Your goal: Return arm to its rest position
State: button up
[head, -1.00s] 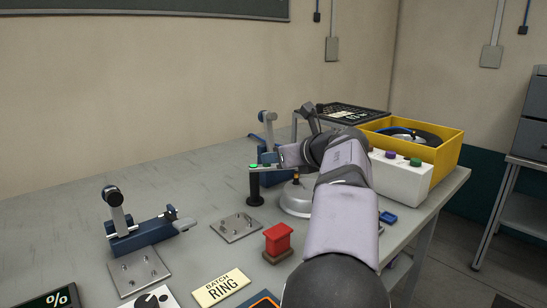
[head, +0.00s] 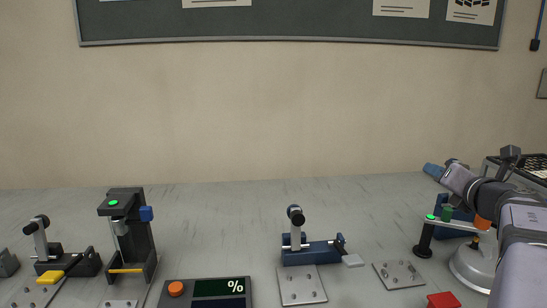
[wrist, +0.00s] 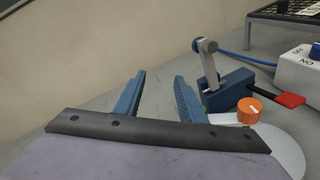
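My gripper (head: 433,171) is at the right of the head view, raised above the bench and pointing left. In the wrist view its two blue fingers (wrist: 158,92) stand apart with only wall and bench between them. It is open and empty. My arm comes in from the right edge of the head view. A blue clamp with a grey upright lever (wrist: 209,72) and a red-tipped handle (wrist: 290,99) stands just right of the fingers in the wrist view, apart from them.
An orange knob (wrist: 250,110) is below that clamp. A black post with a green light (head: 424,240) stands below my gripper. Another blue clamp (head: 310,252) is at mid-bench, with a black press (head: 130,238) and a percent display (head: 218,288) further left. The back of the bench is clear.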

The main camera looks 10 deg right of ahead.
jog(key=w+a+r+m+g+h+p, duration=0.15)
jog(key=a+r+m+p, duration=0.35)
jog(key=m+p, duration=0.5)
jog(key=s+a+f+m+g+y+p, duration=0.25)
jog(key=s+a+m+g+p, duration=0.55)
jog(key=s+a+p, duration=0.55)
jog(key=s+a+f+m+g+y+p, duration=0.2)
jog(key=s+a+f+m+g+p, duration=0.3)
jog(key=s+a+m+p, duration=0.7)
jog(key=s+f+b, duration=0.1)
jog(key=f+b, duration=0.3)
jog(key=s+f+n+b, duration=0.1)
jog(key=f+b, duration=0.3)
jog(key=b, duration=0.1)
jog(key=f+n+b, duration=0.1)
jog(key=f+b, duration=0.3)
jog(key=b, duration=0.1)
jog(key=shift+s+a+f+g, duration=0.35)
jog(key=shift+s+a+f, duration=0.05)
jog(key=shift+r, duration=0.15)
